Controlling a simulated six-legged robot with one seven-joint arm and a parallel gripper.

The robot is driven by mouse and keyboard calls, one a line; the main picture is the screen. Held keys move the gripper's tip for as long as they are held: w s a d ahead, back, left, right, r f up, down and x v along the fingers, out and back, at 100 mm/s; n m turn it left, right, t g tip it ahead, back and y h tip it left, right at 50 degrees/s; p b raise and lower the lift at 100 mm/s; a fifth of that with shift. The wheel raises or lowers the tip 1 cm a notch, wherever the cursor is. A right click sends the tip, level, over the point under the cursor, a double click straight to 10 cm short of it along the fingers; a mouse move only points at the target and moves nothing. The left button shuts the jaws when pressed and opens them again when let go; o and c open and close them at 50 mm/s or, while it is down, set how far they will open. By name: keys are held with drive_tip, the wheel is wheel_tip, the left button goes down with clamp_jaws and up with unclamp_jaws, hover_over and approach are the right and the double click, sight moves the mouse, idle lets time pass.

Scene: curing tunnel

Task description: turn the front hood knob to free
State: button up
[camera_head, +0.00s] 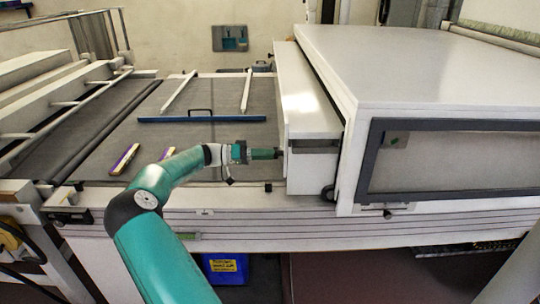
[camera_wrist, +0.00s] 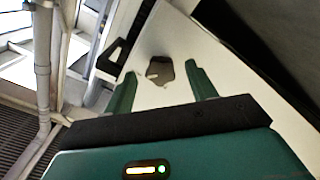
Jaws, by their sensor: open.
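My gripper (camera_head: 279,153) is at the left face of the white hood end (camera_head: 310,115) in the head view. In the wrist view my gripper (camera_wrist: 161,82) is open, with its two green fingers apart. A dark grey, many-sided knob (camera_wrist: 161,68) with a small pale mark shows on the white panel (camera_wrist: 185,45) between and beyond the fingertips. The fingers appear to stand on either side of it in the picture; I cannot tell whether they touch it. The knob cannot be made out in the head view, and its setting cannot be read.
A large white hood with a grey-framed window (camera_head: 450,160) fills the right. A blue bin (camera_head: 226,268) stands below.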

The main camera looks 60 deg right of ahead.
drive_tip(key=shift+x, duration=0.85)
drive_tip(key=c, duration=1)
